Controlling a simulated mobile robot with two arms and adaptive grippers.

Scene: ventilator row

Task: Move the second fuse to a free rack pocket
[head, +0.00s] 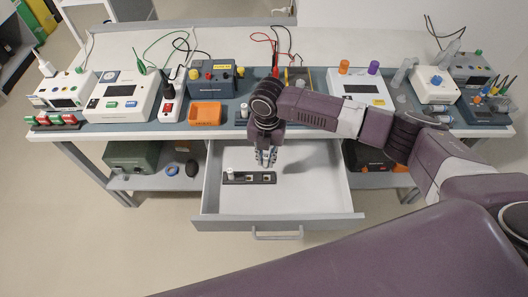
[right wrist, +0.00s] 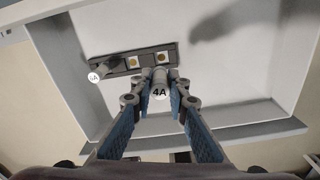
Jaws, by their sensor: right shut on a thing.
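My right gripper (head: 266,162) points down over the open drawer, just above the right part of a dark fuse rack (head: 257,181). In the right wrist view my right gripper (right wrist: 159,84) is shut on a grey-white fuse marked 4A (right wrist: 161,91). The rack also shows in the right wrist view (right wrist: 147,60). Another white-topped fuse (head: 230,172) stands in the rack's left end; its label (right wrist: 94,77) is small and hard to read. Two pockets with brass contacts, middle (right wrist: 134,62) and right (right wrist: 161,58), look empty. My left gripper is not in view.
The drawer (head: 211,195) is pulled out under the bench, its floor otherwise clear. On the bench stand an orange tray (head: 206,114), a small dark block with a white piece (head: 242,114), a blue-grey device (head: 214,75) and several other instruments with cables. A shelf below holds boxes.

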